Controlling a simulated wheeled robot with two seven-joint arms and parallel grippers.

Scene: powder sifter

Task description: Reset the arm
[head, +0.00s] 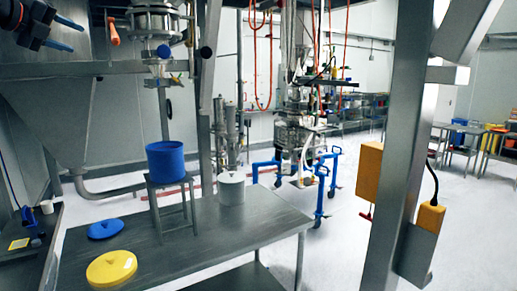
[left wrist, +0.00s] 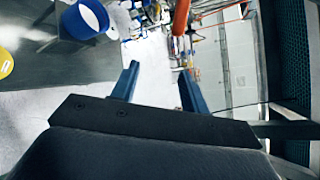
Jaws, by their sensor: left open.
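My left gripper (head: 65,34) is at the upper left of the head view, raised above the table in front of the metal hopper. Its two blue fingers stand apart with nothing between them. In the left wrist view the fingers (left wrist: 157,88) are also spread and empty, with floor and distant equipment behind them. My right gripper is in neither view.
A steel table (head: 235,238) holds a blue lid (head: 106,229), a yellow lid (head: 111,268), a white container (head: 231,188) and a stool (head: 172,205) with a blue bucket (head: 166,162) on it. A steel post (head: 400,140) stands at right. A hopper (head: 55,115) stands at left.

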